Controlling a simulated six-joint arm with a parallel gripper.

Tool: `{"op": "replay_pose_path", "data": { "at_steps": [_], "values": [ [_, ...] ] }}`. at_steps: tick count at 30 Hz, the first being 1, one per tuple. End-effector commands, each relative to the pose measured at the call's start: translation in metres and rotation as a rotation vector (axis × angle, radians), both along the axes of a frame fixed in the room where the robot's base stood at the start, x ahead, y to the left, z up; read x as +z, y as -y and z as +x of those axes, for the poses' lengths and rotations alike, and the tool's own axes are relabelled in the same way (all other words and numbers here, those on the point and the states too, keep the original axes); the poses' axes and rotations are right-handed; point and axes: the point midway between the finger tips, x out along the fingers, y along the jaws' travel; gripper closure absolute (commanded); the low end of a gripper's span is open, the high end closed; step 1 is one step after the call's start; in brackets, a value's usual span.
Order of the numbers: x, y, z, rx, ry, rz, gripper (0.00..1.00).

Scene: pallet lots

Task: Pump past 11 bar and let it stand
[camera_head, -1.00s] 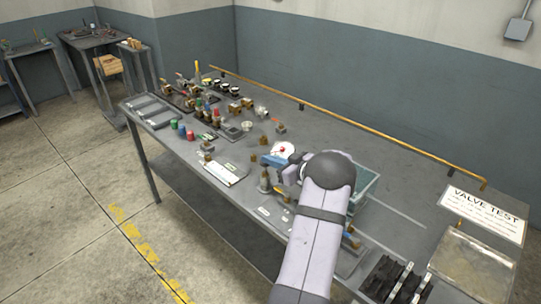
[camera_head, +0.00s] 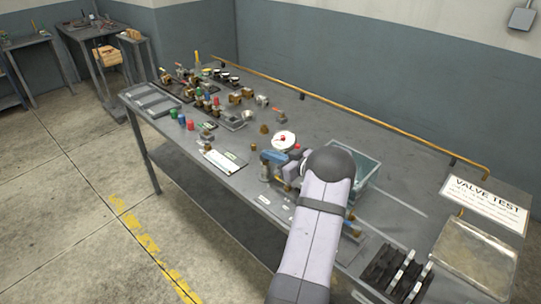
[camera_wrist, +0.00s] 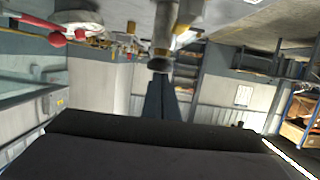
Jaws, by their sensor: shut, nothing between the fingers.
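A round white dial (camera_head: 279,144) with a red mark stands on the bench just behind my gripper. A red ball knob (camera_head: 297,147) shows to its right; the red knob (camera_wrist: 57,39) is on a thin rod at upper left in the wrist view. My gripper (camera_head: 268,157) has blue fingers and is shut and empty, above and beside a grey upright cylinder (camera_head: 264,173). In the wrist view, the closed fingers (camera_wrist: 160,85) point at a metal post with brass-coloured parts (camera_wrist: 162,40). Contact cannot be told. The dial's reading is too small to read. My arm hides part of the fixture.
A teal-lined tank (camera_head: 368,172) stands right of my wrist. A white sheet (camera_head: 222,161) lies left of the gripper. Valves and fittings crowd the bench's far left. A brass rail (camera_head: 380,125) runs along the back edge.

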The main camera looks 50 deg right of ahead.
Motion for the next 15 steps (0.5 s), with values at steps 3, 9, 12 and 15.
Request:
{"op": "replay_pose_path", "data": {
  "at_steps": [3,9,12,15],
  "values": [
    [-0.003,-0.001,-0.002,-0.001,-0.013,0.006,1.00],
    [0.016,-0.002,-0.002,0.000,-0.010,0.004,1.00],
    [0.031,-0.002,-0.001,-0.001,-0.007,0.003,1.00],
    [0.047,-0.002,-0.001,0.000,-0.003,0.001,1.00]
  ]
}}
